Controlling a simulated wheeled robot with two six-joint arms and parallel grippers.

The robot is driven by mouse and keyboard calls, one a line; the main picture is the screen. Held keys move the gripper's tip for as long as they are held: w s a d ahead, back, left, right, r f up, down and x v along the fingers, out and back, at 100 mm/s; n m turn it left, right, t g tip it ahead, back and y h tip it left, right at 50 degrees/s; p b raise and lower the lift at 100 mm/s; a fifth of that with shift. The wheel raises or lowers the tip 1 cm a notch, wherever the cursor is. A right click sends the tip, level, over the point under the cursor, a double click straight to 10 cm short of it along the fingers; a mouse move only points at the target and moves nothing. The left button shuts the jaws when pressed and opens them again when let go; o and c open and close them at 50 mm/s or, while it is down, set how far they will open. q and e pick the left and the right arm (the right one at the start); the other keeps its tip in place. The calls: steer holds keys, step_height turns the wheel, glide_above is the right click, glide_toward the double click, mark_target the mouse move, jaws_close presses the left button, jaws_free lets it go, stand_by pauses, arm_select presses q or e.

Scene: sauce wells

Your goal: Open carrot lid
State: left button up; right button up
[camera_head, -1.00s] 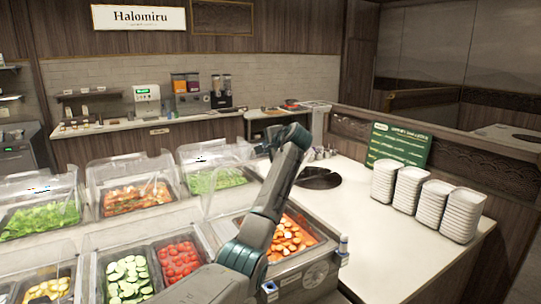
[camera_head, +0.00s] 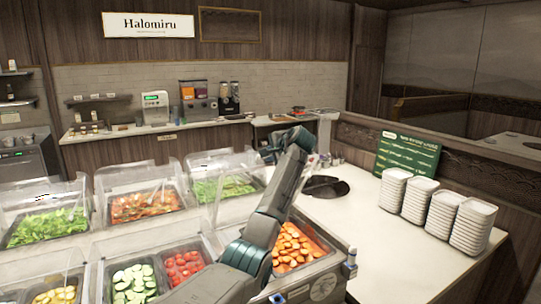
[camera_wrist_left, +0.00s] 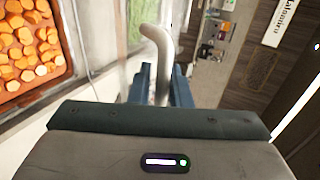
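The carrot tray (camera_head: 328,246), filled with orange carrot pieces (camera_head: 296,246), stands uncovered at the front right of the counter. Its clear lid (camera_head: 226,205) is raised at the tray's left side, partly hidden by my left arm. In the left wrist view, a pale curved handle (camera_wrist_left: 161,58) runs between the blue fingers of my left gripper (camera_wrist_left: 162,88), which look closed around it. Carrot pieces (camera_wrist_left: 28,42) show at upper left there. In the head view my left gripper is mostly hidden beyond its wrist. My right gripper is not in view.
Lidded trays of cucumber (camera_head: 134,282), tomatoes (camera_head: 182,267) and greens (camera_head: 45,228) lie to the left. A dark round item (camera_head: 325,186), plate stacks (camera_head: 443,212) and a green sign (camera_head: 407,152) stand to the right. The right counter front is clear.

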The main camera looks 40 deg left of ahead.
arm_select(q)
steer(key=b+v, duration=0.5)
steer(key=v, duration=0.5)
steer(key=shift+s+d+r, duration=0.15)
steer(key=shift+d, duration=0.2)
